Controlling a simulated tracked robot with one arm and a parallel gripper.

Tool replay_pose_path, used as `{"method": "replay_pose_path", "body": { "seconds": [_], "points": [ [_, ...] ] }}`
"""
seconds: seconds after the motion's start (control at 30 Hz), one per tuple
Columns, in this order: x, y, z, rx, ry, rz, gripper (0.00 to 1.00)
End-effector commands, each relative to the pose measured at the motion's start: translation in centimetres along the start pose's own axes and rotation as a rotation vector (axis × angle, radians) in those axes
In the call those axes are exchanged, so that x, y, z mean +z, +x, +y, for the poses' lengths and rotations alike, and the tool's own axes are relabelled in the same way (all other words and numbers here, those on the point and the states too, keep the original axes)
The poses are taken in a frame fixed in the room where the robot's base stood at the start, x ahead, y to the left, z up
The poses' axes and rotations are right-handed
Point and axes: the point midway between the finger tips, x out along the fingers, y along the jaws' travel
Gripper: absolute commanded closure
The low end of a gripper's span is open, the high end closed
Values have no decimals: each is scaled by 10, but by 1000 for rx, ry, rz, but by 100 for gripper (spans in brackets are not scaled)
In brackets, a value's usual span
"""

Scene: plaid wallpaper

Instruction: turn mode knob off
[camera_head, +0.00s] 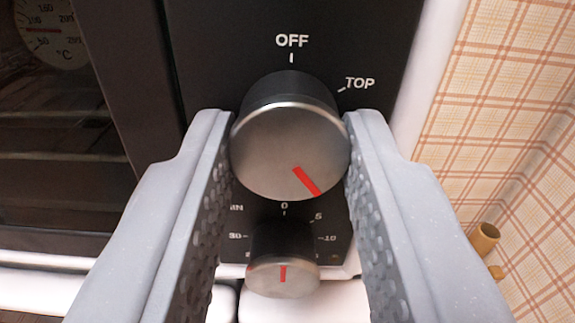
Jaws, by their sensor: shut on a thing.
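The mode knob (283,148) is a large round silver knob on a black panel (225,40). Its red mark points to the lower right. The label OFF (292,41) is printed above the knob, and TOP (359,84) is at its upper right. My gripper (290,150) is shut on the knob, with one grey finger at its left side and one at its right side. The fingers and knob hide other labels around it.
A smaller silver knob (284,275) sits below, its red mark near vertical, with a number scale around it. A dark oven window (60,160) with a temperature dial (48,30) is at left. Plaid wallpaper (510,110) and a small brown wooden object (485,240) are at right.

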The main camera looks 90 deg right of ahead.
Motion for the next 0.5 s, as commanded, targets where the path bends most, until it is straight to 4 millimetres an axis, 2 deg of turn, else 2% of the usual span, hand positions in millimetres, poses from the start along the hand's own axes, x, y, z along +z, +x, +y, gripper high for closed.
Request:
{"method": "replay_pose_path", "body": {
  "seconds": [0.5],
  "points": [
    [-5,-1,-1,-4,-490,5,94]
  ]
}}
